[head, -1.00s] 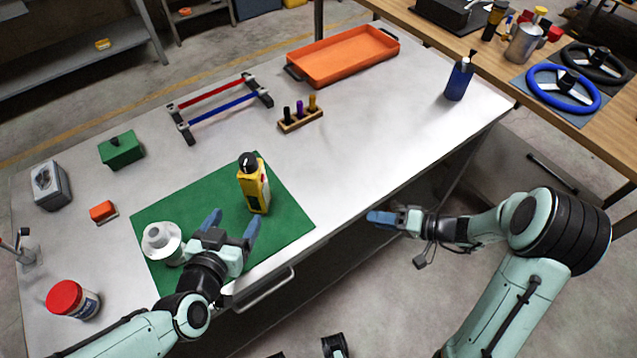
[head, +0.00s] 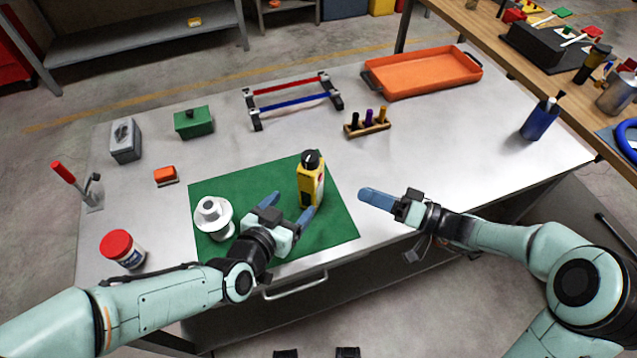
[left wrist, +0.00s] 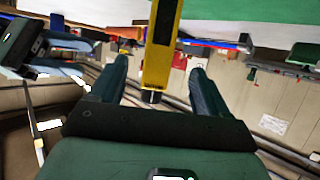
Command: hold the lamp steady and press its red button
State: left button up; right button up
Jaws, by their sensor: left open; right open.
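The lamp (head: 311,187) is a yellow upright body with a black knob on top. It stands on the green mat (head: 265,185). The red button cannot be made out clearly in the head view. My left gripper (head: 290,207) is open just in front of the lamp and to its left, low over the mat. In the left wrist view the lamp's yellow body (left wrist: 163,45) shows between the spread fingers of that gripper (left wrist: 160,68), with no grip on it. My right gripper (head: 372,198) is open and empty to the right of the lamp, its fingers pointing left.
A white spool-like part (head: 213,218) stands on the mat left of my left gripper. A marker rack (head: 368,127) stands behind. The table's right half is mostly clear.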

aim_at(311, 184)
pick_arm(q)
jog(key=x, duration=1.1)
jog(key=shift+f, duration=0.15)
jog(key=c, duration=1.3)
pick_arm(e)
grip_shut()
dwell(0.3)
